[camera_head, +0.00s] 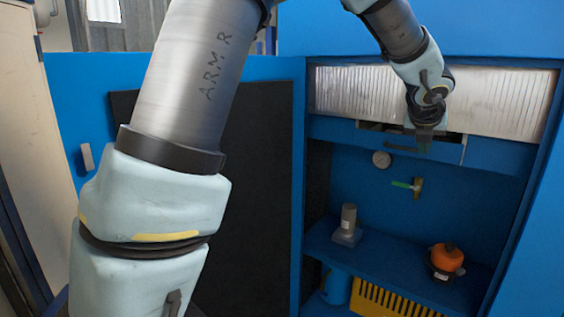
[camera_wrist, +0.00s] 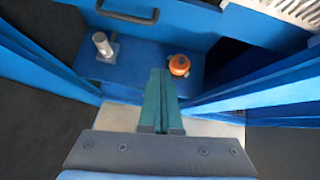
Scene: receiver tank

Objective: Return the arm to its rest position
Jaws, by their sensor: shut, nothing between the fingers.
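My arm rises large across the left of the head view and bends over at the top. My gripper (camera_head: 424,142) hangs at the upper right, in front of the blue cabinet (camera_head: 335,190) and below its silver slatted shutter (camera_head: 350,92). In the wrist view my gripper (camera_wrist: 162,75) shows two green fingers pressed together with nothing between them. The fingers point toward the cabinet shelf and appear apart from everything on it.
The blue shelf holds a grey cylinder on a block (camera_head: 348,222) and an orange knob (camera_head: 446,257); the knob also shows in the wrist view (camera_wrist: 179,65). A green-handled valve (camera_head: 416,187) is on the back wall. A yellow grating (camera_head: 385,300) lies below. A dark panel (camera_head: 250,200) stands left.

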